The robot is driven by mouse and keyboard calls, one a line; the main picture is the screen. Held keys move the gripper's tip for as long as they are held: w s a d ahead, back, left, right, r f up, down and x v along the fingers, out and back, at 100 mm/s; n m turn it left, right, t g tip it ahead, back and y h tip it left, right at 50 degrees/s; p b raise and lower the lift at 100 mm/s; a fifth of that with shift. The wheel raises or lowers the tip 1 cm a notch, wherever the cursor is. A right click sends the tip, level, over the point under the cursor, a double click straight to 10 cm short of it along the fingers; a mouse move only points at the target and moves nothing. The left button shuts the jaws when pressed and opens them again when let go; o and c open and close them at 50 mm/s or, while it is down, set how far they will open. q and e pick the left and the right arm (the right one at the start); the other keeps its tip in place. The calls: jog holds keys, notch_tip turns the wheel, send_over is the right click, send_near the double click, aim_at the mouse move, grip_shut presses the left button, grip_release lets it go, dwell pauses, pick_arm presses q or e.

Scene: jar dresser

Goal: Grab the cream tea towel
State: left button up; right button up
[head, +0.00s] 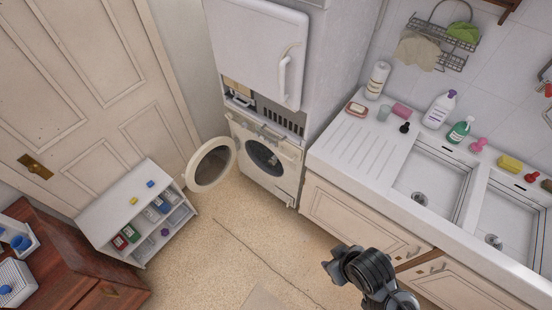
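A cream cloth, the tea towel (417,50), hangs bunched over the left part of a wire rack (452,62) on the tiled wall at the upper right. A green cloth (464,32) hangs to its right on the same rack. A black part of my arm, seemingly my right one, shows at the bottom right, in front of the cupboards and far from the towel. I cannot make out clear fingertips on it or whether it holds anything. My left gripper is not in view.
Below the rack, the white sink counter (345,140) carries several bottles, a paper roll (377,80) and small items. The washing machine (265,160) has its round door (211,165) open. A white shelf (120,208) stands at the left. The floor between is clear.

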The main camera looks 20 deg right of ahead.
dwell(0.3)
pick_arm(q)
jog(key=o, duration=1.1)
